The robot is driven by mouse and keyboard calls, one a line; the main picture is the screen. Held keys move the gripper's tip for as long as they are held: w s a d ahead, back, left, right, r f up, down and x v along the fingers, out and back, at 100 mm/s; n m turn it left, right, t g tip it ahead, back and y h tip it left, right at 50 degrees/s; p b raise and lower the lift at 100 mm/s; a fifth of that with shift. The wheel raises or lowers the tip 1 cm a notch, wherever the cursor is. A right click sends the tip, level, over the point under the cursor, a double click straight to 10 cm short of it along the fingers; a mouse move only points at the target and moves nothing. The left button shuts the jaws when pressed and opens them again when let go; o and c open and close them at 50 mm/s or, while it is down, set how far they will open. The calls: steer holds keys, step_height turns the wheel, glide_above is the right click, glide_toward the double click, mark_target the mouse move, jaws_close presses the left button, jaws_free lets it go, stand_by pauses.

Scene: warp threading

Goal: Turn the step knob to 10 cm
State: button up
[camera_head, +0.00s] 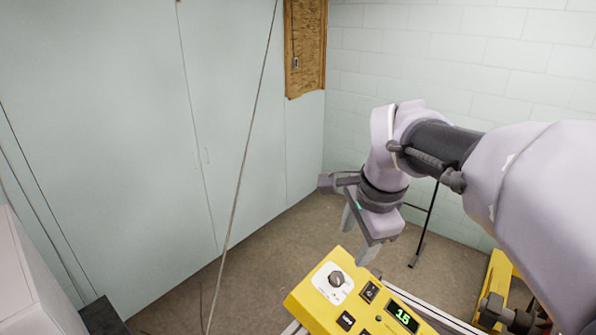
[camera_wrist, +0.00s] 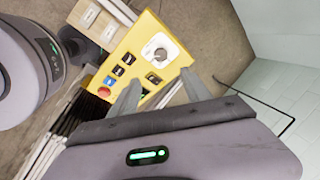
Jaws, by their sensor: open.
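The step knob (camera_head: 336,279) is a dark round knob on a white dial plate (camera_head: 322,287), at the upper left of a yellow control panel (camera_head: 313,314). The panel's lit display (camera_head: 402,316) appears to read 1.5. In the wrist view the knob (camera_wrist: 160,54) sits on its white plate, beyond my fingertips. The marks around the dial are too small to read. My gripper (camera_head: 358,236) is open and empty, with its fingers above and behind the panel near the knob. In the wrist view its two fingers (camera_wrist: 160,88) are spread apart, clear of the knob.
Dark switches (camera_head: 369,291) sit beside the knob, and a red button (camera_wrist: 103,92) shows on the panel. A thin cord (camera_head: 241,170) hangs left of the panel. Pale wall panels (camera_head: 130,150) stand behind. Bare floor (camera_head: 275,255) lies behind the panel.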

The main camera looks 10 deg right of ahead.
mark_target(338, 278)
steer(key=b+x, duration=0.1)
steer(key=x, duration=1.6)
steer(key=shift+w+d, duration=0.1)
jaws_close()
steer(key=shift+f, duration=0.1)
